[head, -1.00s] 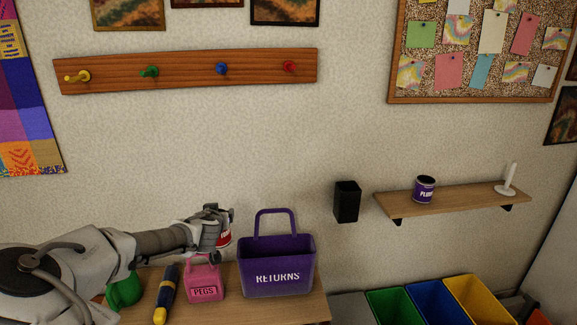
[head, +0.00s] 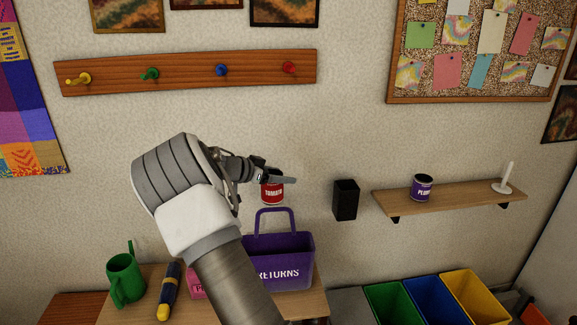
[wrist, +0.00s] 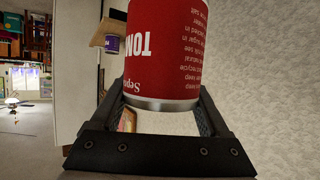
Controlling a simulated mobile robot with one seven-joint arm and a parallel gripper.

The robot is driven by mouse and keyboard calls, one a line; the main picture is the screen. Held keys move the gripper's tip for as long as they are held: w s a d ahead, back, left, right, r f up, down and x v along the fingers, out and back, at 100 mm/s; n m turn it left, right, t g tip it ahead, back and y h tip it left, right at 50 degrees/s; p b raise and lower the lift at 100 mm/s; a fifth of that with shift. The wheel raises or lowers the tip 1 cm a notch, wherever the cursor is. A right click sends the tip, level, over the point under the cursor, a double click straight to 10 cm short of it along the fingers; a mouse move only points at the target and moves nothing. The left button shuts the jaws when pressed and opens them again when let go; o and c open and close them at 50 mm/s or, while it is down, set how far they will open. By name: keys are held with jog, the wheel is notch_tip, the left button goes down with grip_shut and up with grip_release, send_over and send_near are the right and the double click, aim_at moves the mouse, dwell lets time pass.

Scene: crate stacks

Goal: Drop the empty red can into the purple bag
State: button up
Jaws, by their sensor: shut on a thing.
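The red can (head: 272,192), labelled TOMATO, is held in my gripper (head: 270,178) above the purple bag. In the wrist view the red can (wrist: 167,45) sits between both fingers of my gripper (wrist: 165,115), which are shut on it. The purple bag (head: 297,250), marked RETURNS, stands on the wooden table with its handle up. The can is above the handle, apart from it. My arm hides the bag's lower left part. The can's inside is not visible.
A green watering can (head: 124,278), a blue and yellow torch (head: 170,290) and a mostly hidden pink bag (head: 197,283) stand left of the purple bag. A black wall holder (head: 346,200) and a shelf (head: 440,196) with a purple can (head: 421,187) are to the right.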

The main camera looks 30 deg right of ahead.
jog(key=shift+s+d+f+m+g+b, duration=0.2)
jog(key=shift+d+f+m+g, duration=0.15)
jog(key=shift+f, duration=0.3)
jog(key=shift+s+d+f+m+g+b, duration=0.1)
jog(key=shift+s+d+f+m+g, duration=0.2)
jog(key=shift+f, duration=0.4)
jog(key=shift+s+d+f+m+g+b, duration=0.1)
jog(key=shift+d+f+m+g, duration=0.2)
jog(key=shift+d+f, duration=0.3)
jog(key=shift+a, duration=0.1)
jog(key=o, duration=1.2)
jog(key=v, duration=1.7)
jog(key=shift+w+a, duration=0.15)
jog(key=shift+a, duration=0.05)
jog(key=shift+r, duration=0.15)
